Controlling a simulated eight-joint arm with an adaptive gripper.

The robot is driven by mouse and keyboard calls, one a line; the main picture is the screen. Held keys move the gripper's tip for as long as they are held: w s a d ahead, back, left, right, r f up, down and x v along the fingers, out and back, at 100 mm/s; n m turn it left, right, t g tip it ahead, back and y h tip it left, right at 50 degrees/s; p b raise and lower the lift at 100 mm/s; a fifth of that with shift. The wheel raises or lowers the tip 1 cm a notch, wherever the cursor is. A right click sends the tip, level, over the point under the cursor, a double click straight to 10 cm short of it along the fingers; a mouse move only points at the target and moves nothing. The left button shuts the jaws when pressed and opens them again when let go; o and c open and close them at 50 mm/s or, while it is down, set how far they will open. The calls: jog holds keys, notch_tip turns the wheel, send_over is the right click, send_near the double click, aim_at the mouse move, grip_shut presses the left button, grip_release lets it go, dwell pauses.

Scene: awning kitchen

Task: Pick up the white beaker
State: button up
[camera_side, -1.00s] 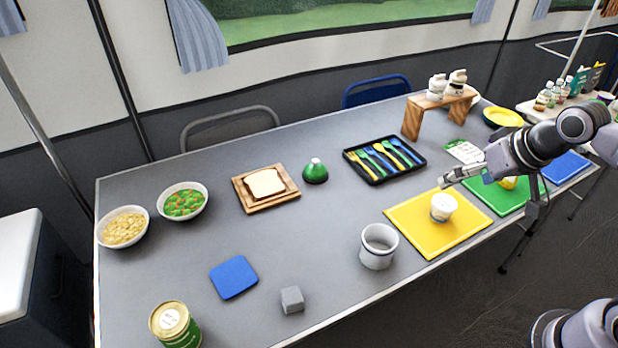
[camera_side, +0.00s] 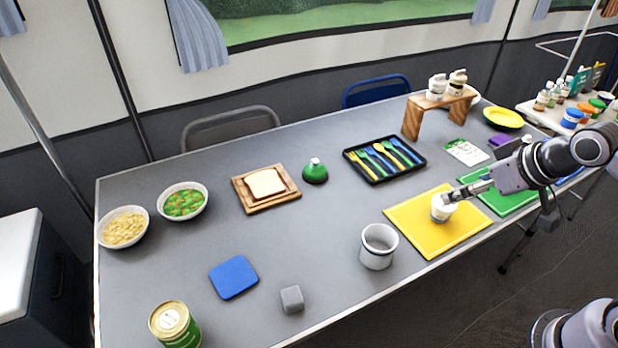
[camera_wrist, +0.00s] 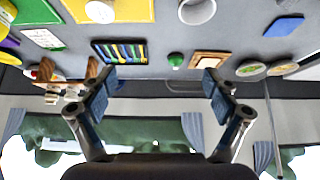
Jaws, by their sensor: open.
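A white beaker (camera_side: 379,247) with a grey rim stands upright and open-topped on the grey table, left of the yellow board; in the wrist view it is at the top edge (camera_wrist: 197,11). A smaller white tub (camera_side: 441,212) stands on the yellow board and shows in the wrist view (camera_wrist: 100,11). My gripper (camera_side: 449,198) overlaps the tub's upper part in the side view, right of the beaker; I cannot tell whether it touches. In the wrist view my gripper (camera_wrist: 160,85) is open, its fingers wide apart with nothing between them.
The yellow board (camera_side: 420,232) lies near the front edge, beside a green board (camera_side: 500,200). A black cutlery tray (camera_side: 384,160), a green bell-shaped item (camera_side: 315,171) and a bread board (camera_side: 240,196) lie farther back. A grey cube (camera_side: 292,299) is left of the beaker; table between is clear.

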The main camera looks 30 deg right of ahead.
jog(key=shift+o, duration=1.3)
jog(key=m+g, duration=0.7)
jog(key=m, duration=1.1)
send_over(379, 242)
jog(key=s+a, duration=0.3)
notch_tip(379, 242, down, 13)
jog(key=shift+w+d+f, duration=0.1)
jog(key=shift+f, duration=2.5)
jog(key=shift+w+d+f, duration=0.1)
jog(key=shift+f, duration=2.5)
